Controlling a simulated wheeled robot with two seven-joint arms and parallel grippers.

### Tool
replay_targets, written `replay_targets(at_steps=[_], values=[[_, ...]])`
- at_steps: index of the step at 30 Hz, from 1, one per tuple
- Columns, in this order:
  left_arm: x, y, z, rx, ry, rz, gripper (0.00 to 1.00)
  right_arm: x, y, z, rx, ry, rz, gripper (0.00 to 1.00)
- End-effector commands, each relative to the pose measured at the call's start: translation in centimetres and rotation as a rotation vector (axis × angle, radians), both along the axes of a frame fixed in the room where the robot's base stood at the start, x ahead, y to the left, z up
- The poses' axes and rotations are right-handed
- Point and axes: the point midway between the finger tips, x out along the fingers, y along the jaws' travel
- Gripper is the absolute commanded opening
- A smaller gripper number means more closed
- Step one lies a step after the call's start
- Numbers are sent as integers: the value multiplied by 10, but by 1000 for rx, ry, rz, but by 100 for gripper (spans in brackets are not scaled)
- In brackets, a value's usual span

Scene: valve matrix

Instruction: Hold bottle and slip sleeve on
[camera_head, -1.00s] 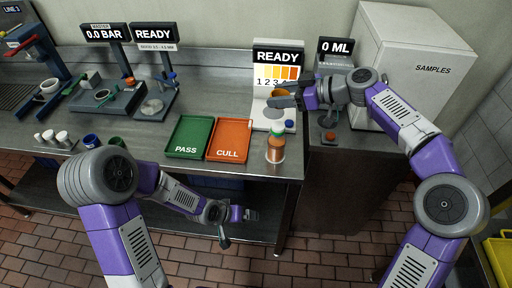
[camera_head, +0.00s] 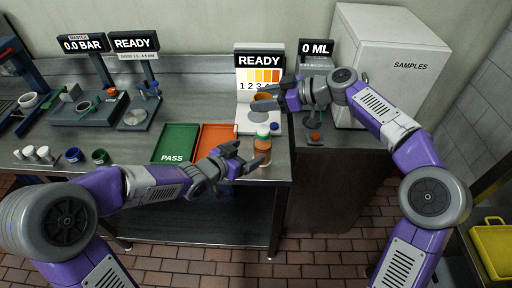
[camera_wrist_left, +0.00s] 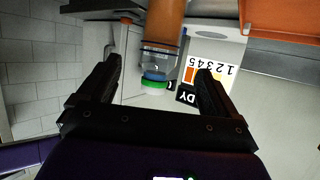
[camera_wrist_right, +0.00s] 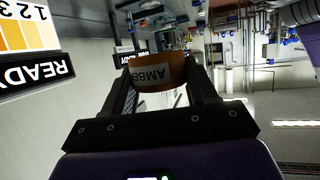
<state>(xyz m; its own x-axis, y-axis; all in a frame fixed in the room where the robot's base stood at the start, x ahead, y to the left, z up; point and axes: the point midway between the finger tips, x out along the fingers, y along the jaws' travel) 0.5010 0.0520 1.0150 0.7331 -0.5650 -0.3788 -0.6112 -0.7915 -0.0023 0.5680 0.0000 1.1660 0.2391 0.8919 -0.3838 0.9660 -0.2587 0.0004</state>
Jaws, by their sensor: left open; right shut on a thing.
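The bottle (camera_head: 263,147) stands upright near the bench's front right edge, with an orange body, a clear upper part and a green-and-white top. It shows inverted in the left wrist view (camera_wrist_left: 160,57), between and beyond the fingers of my left gripper (camera_head: 242,156). That gripper is open, close on the bottle's left, with no clear contact. My right gripper (camera_head: 264,98) is shut on the amber sleeve (camera_wrist_right: 158,73), an orange band lettered "AMBER". It holds the sleeve above and behind the bottle, in front of the colour chart; fingers partly hide the sleeve in the head view.
The green PASS tray (camera_head: 170,158) and orange CULL tray (camera_head: 207,132) lie left of the bottle; my left arm partly covers the latter. The READY stand (camera_head: 259,62) with its colour chart is behind. A white SAMPLES cabinet (camera_head: 390,50) stands back right.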

Motion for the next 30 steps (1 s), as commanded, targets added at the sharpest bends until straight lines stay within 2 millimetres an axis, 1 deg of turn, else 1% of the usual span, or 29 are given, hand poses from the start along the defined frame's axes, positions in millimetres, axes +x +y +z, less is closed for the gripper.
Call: replay_targets(at_steps=[1, 7, 15, 21, 30], values=[[6, -6, -4, -1, 3, -3, 92, 0, 0, 0, 0, 0, 0, 29], [33, -28, -19, 1, 4, -2, 92, 0, 0, 0, 0, 0, 0, 29], [65, -51, -35, 1, 4, 1, 92, 0, 0, 0, 0, 0, 0, 29], [75, -58, -41, 1, 4, 2, 92, 0, 0, 0, 0, 0, 0, 29], [76, -59, -41, 2, 4, 3, 92, 0, 0, 0, 0, 0, 0, 29]])
